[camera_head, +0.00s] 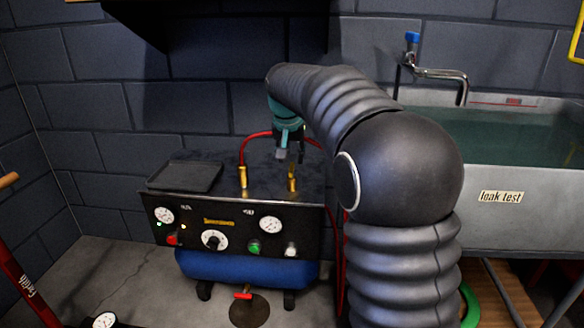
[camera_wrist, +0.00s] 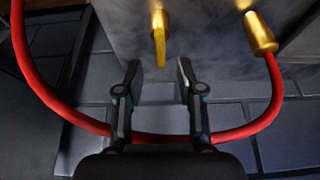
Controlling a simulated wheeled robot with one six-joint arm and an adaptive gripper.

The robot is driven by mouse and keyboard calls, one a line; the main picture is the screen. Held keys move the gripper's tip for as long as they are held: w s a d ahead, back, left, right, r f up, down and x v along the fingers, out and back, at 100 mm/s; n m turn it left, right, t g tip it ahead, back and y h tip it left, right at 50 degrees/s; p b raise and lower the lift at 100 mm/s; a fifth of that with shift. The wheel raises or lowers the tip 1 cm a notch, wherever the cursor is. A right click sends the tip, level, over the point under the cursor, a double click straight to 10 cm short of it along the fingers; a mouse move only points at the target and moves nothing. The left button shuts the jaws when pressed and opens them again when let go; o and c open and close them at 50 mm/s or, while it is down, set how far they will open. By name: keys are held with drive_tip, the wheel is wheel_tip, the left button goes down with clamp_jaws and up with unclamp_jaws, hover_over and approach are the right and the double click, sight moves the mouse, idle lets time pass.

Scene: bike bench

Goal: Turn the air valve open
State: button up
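The compressor (camera_head: 262,208) has a brass fitting with a yellow lever (camera_head: 292,178) on its top, which I take for the air valve. In the wrist view the yellow lever (camera_wrist: 159,47) points toward me, just beyond the fingertips and between them, apart from both. My gripper (camera_head: 290,156) hangs above this lever, and its two fingers (camera_wrist: 158,68) are spread with nothing between them.
A brass hose end (camera_head: 242,177) with a red hose (camera_wrist: 40,95) stands left of the lever; the hose loops near my fingers. A black tray (camera_head: 185,176) lies on the compressor's left. A water tank (camera_head: 505,195) with a tap (camera_head: 440,74) stands right. A dark wall is behind.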

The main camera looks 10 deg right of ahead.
sight(292, 168)
drive_tip(key=shift+x, duration=2.05)
clamp_jaws()
